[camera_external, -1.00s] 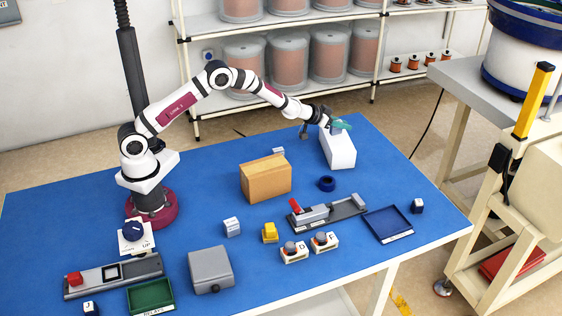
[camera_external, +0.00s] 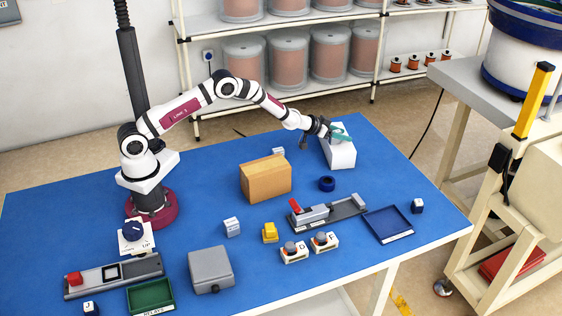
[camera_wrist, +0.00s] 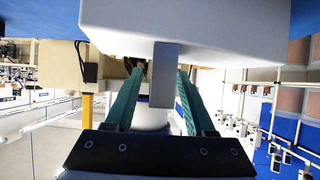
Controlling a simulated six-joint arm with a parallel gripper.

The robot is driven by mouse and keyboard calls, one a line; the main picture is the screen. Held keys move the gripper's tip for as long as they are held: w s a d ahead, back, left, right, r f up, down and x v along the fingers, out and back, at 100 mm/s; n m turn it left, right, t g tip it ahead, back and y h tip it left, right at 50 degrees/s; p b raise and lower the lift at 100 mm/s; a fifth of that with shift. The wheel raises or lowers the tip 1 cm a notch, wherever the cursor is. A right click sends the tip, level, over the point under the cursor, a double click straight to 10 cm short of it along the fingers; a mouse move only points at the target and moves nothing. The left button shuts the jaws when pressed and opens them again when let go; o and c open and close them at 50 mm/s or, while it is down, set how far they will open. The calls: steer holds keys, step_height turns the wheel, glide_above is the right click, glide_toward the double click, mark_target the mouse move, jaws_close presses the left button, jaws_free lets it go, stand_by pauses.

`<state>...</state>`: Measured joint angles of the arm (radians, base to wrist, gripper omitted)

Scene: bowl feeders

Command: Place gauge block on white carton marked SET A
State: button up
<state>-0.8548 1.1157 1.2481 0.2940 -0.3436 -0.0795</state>
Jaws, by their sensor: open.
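The white carton (camera_external: 341,158) stands at the back right of the blue table; no SET A mark is readable. It also fills the top of the wrist view (camera_wrist: 200,28). My gripper (camera_external: 341,136) is at the carton's top, and its green fingers are apart in the wrist view (camera_wrist: 155,90). A plain grey block (camera_wrist: 163,75), which looks like the gauge block, is between the fingers, with gaps showing on both sides. It appears to stand upright against the carton's top face, though the exact contact is hard to see. In the external view the fingers largely hide it.
A brown cardboard box (camera_external: 265,180) stands left of the carton. A blue ring (camera_external: 327,184), a grey fixture with a red part (camera_external: 325,213) and a blue tray (camera_external: 388,224) lie in front. Bare table is free right of the carton.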

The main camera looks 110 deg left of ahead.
steer(key=shift+r, duration=0.1)
steer(key=shift+s+d+r, duration=0.1)
steer(key=shift+r, duration=0.1)
steer(key=v, duration=1.2)
steer(key=s+d+r+m+g+h, duration=0.1)
steer(key=d+r+m+h, duration=0.2)
steer(key=d, duration=0.9)
steer(key=s+d+r+m+g+h, duration=0.1)
steer(key=d+r+m+g+h, duration=0.15)
steer(key=d, duration=1.05)
steer(key=s+d+m+g, duration=0.1)
steer(key=s+d+m, duration=0.2)
steer(key=s+d, duration=0.2)
steer(key=s+d+r+m+g+h, duration=0.1)
steer(key=s+d, duration=0.4)
steer(key=s, duration=0.6)
steer(key=s+d+r+m+g, duration=0.1)
steer(key=s+d+m+g, duration=0.2)
steer(key=s+d+m, duration=0.2)
steer(key=s, duration=0.3)
steer(key=shift+s+d, duration=0.2)
steer(key=shift+d, duration=0.15)
